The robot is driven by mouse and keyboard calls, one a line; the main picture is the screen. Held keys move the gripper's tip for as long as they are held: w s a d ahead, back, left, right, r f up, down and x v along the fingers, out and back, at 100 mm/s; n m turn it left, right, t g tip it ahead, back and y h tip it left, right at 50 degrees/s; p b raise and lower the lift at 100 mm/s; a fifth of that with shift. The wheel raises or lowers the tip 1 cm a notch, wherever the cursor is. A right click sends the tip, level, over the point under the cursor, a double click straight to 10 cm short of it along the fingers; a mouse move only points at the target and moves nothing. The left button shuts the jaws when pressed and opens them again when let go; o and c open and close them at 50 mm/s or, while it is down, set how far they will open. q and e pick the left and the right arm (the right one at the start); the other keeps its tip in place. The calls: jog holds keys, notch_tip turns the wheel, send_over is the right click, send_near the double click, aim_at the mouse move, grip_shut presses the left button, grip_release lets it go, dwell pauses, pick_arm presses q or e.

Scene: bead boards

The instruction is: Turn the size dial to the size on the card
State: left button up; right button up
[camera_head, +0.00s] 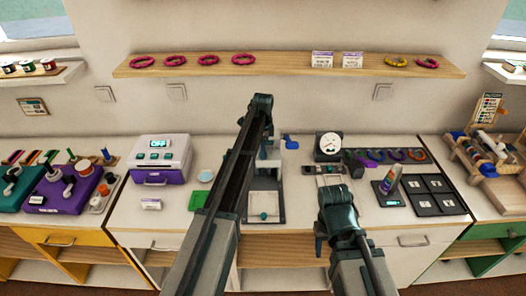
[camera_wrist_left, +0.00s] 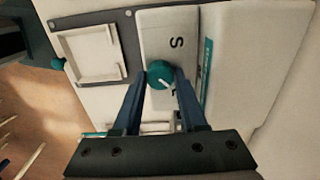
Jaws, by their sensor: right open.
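In the left wrist view, a round teal size dial (camera_wrist_left: 159,74) with a white pointer line sits on a pale panel (camera_wrist_left: 158,28). The letter S is printed beside it; another mark is partly hidden by a finger. The pointer slants toward the lower right of that view. My left gripper (camera_wrist_left: 162,76) has a finger on each side of the dial, with no clear gap. In the head view my left arm hides the dial. My right gripper (camera_head: 321,237) is open and empty near the counter's front. Two small white cards (camera_head: 322,60) (camera_head: 352,60) stand on the shelf, print unreadable.
A round gauge (camera_head: 330,143), colored rings and a black tray (camera_head: 432,194) lie to the right. The wooden shelf (camera_head: 280,68) holds bead rings.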

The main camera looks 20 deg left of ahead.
pick_arm(q)
grip_shut()
jog(key=n, duration=0.7)
jog(key=shift+n, duration=0.3)
jog(key=n, duration=1)
jog(key=shift+n, duration=0.3)
